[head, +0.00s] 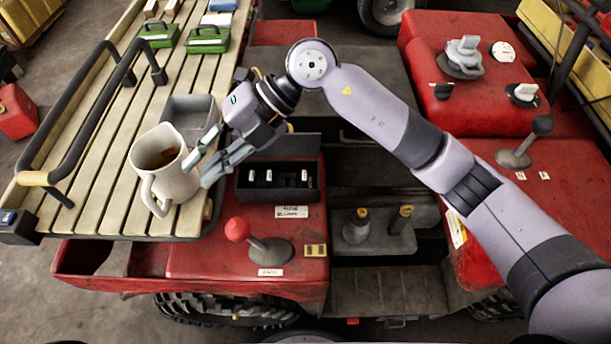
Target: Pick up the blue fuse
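I cannot make out a blue fuse for certain. An open black fuse box (277,192) on the red vehicle body holds several small whitish pieces standing in a row; none looks clearly blue. My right gripper (198,174) is to the left of the fuse box, above the slatted rack. My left gripper is not in view.
The mug holds something brown and stands on the slatted rack (108,120), beside a grey tray (190,108). A black rail (75,125) runs along the rack. A red-knobbed lever (238,230) stands in front of the fuse box. Green cases (208,40) sit farther back.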

